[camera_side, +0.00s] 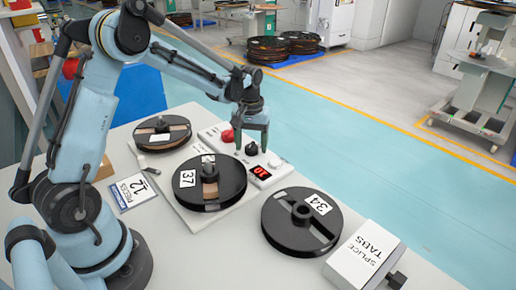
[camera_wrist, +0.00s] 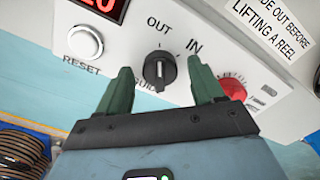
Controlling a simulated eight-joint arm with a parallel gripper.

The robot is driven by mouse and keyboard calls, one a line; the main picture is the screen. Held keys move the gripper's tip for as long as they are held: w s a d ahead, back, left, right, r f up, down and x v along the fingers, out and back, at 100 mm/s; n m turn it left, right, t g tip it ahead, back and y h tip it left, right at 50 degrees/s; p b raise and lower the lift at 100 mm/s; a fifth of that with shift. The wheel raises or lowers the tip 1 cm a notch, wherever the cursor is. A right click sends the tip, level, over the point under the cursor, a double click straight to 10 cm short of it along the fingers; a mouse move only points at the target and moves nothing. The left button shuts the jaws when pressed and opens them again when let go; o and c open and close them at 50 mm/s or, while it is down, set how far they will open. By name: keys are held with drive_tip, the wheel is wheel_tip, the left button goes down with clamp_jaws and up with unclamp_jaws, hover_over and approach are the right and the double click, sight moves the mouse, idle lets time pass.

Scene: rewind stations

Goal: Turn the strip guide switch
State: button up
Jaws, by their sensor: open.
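The strip guide switch is a black rotary knob (camera_wrist: 159,70) on a white control panel (camera_wrist: 215,48), with OUT and IN printed above it. A label below it is partly hidden by my left finger. The knob has a pale pointer mark; I cannot tell for sure which label it points to. My gripper (camera_wrist: 159,64) is open, with its two green fingers to either side of the knob and apart from it in the picture. In the side view my gripper (camera_side: 252,135) points down just above the knob (camera_side: 251,149).
A red button (camera_side: 228,136), a white RESET button (camera_wrist: 85,42) and a red display (camera_side: 261,172) share the panel. Reel 37 (camera_side: 184,180) stands in front of it, reel 34 (camera_side: 275,222) to the right, another reel (camera_side: 162,133) behind. A SPLICE TABS box (camera_side: 365,255) is at the front right.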

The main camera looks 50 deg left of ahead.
sight(251, 144)
wheel_tip(251, 144, up, 12)
idle(0.6)
drive_tip(key=shift+r, duration=0.1)
drive_tip(key=s+d+f+m+t, duration=0.1)
drive_tip(key=s+d+m+t, duration=0.6)
drive_tip(key=s+d, duration=0.4)
drive_tip(key=shift+s+m, duration=0.5)
drive_tip(key=shift+s, duration=1.45)
